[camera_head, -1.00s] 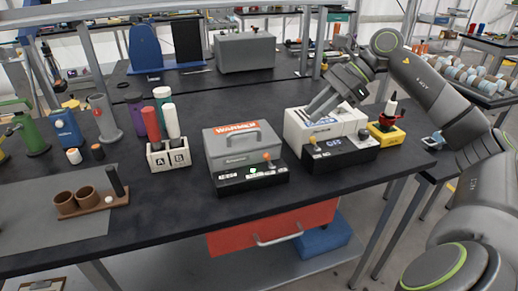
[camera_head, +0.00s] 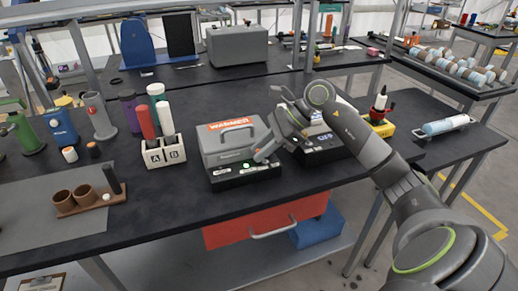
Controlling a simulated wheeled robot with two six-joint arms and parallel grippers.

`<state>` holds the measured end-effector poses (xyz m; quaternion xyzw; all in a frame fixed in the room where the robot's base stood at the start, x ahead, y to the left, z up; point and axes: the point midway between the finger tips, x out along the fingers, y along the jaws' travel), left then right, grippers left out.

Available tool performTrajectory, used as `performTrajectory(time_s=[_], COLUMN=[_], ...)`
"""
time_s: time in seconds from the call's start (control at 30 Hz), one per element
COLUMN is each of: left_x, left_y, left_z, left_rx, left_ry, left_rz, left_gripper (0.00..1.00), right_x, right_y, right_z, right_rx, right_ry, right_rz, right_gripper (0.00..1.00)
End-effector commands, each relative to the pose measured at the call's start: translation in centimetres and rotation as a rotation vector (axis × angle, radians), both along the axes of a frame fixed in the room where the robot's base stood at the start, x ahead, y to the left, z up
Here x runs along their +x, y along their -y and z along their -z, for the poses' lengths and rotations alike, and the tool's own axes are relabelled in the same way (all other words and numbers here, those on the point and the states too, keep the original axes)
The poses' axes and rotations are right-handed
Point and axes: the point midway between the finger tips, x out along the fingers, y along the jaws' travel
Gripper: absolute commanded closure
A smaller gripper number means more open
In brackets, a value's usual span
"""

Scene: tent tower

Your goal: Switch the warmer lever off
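The warmer (camera_head: 222,150) is a grey box with a handle on top and an orange "WARMER" label. It stands mid-table on a black base (camera_head: 232,183) with a small lit green lamp (camera_head: 246,165). My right gripper (camera_head: 262,156) reaches in from the right, with its fingertips at the right front of the warmer, where the lever is. The lever's orange knob is hidden behind the fingers. I cannot tell whether they touch it or how far apart they are. My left gripper is not in view.
A white device on a black base (camera_head: 325,148) stands right of the warmer, partly behind my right arm. A yellow block (camera_head: 382,128) is further right. A white A/B holder (camera_head: 163,152) with several bottles stands left. Cups sit on a brown tray (camera_head: 88,207).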

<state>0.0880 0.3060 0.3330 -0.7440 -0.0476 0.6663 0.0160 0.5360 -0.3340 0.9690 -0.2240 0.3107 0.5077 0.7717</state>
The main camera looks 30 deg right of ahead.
Motion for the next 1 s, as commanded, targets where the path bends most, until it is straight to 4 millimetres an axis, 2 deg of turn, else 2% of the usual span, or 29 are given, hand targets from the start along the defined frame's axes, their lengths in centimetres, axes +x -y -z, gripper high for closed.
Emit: performTrajectory(time_s=[0.17, 0.47, 0.63, 0.77, 1.0], left_x=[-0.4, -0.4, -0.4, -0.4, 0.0], left_y=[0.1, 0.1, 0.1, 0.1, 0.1], left_z=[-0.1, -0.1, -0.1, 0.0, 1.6], left_rx=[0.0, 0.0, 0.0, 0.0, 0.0], left_ry=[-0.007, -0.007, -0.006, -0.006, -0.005], left_rz=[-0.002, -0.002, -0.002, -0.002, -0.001], left_gripper=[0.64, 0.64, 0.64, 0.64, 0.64], right_x=[0.3, 0.3, 0.3, 0.3, 0.4], right_y=[-0.7, -0.7, -0.7, -0.7, -1.1], right_z=[0.7, 0.8, 0.8, 0.8, 1.1], right_rx=[0.0, 0.0, 0.0, -0.002, -0.084], right_ry=[-0.001, 0.0, 0.0, 0.0, -0.017], right_rz=[-0.001, 0.0, 0.0, -0.001, -0.004], right_gripper=[0.77, 0.77, 0.99, 1.0, 1.0])
